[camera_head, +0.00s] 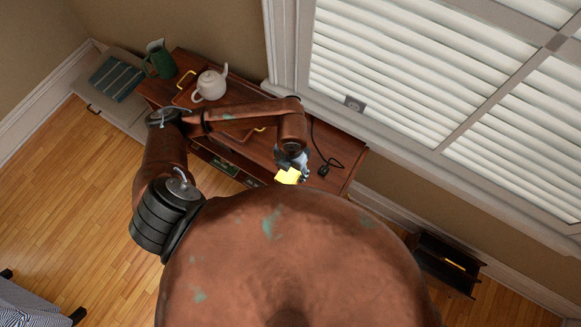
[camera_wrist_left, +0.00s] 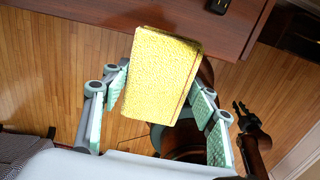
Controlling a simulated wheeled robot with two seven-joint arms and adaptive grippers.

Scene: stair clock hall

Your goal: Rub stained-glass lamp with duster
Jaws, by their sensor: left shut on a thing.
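My left gripper (camera_head: 292,163) is shut on a yellow, sponge-like block (camera_head: 287,176), just off the front edge of the reddish wooden cabinet (camera_head: 341,157). In the left wrist view the block (camera_wrist_left: 160,75) sits between the green-padded fingers of the left gripper (camera_wrist_left: 160,97), with open floor beyond it. It is the only duster-like thing in view. I see no stained-glass lamp in either view. My right gripper (camera_wrist_left: 243,110) shows small and dark at the right of the left wrist view; its opening is unclear.
A white teapot (camera_head: 211,85) and a green jug (camera_head: 160,60) stand at the cabinet's left. A black cord ends in a small black box (camera_head: 323,171) near its right end. A low dark rack (camera_head: 445,262) stands under the window.

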